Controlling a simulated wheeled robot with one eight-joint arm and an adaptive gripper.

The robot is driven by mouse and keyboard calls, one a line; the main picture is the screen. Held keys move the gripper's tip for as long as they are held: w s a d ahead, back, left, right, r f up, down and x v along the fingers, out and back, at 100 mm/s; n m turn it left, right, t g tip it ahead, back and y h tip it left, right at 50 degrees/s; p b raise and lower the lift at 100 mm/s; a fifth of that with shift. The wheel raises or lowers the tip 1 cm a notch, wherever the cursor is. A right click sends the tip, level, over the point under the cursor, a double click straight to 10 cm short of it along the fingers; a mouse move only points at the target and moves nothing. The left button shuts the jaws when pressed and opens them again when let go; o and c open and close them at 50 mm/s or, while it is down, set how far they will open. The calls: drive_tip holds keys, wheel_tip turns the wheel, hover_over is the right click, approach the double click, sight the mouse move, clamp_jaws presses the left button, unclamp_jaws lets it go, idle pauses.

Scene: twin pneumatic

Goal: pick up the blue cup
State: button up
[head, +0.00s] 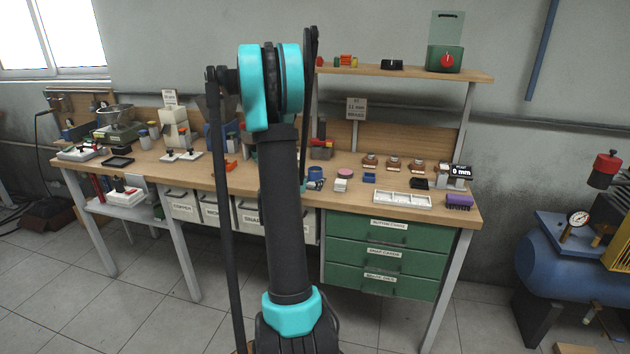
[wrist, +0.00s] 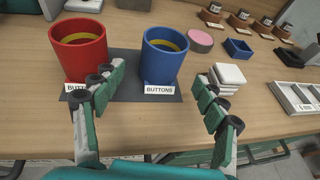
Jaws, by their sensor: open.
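The blue cup (wrist: 161,66) stands upright on a dark mat (wrist: 122,92) in the wrist view, with a yellowish band inside its rim. A white label reading "BUTTONS" (wrist: 159,90) is at its front base. In the head view the blue cup (head: 315,175) shows on the bench just right of my arm. My gripper (wrist: 158,84) is open and empty, its fingers pointing toward the cups. The blue cup lies ahead, between the lines of the two fingers, with no contact visible. In the head view my arm hides the gripper.
A red cup (wrist: 79,46) stands left of the blue cup, behind the left finger. White stacked tiles (wrist: 228,75) lie close to the right finger. A pink disc (wrist: 200,40) and small blue tray (wrist: 238,49) are behind right. A white sectioned tray (head: 402,198) lies farther right.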

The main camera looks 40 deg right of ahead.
sight(312, 180)
drive_tip(key=shift+x, duration=2.9)
drive_tip(key=shift+c, duration=0.5)
drive_tip(key=shift+s, duration=0.1)
drive_tip(key=c, duration=1.3)
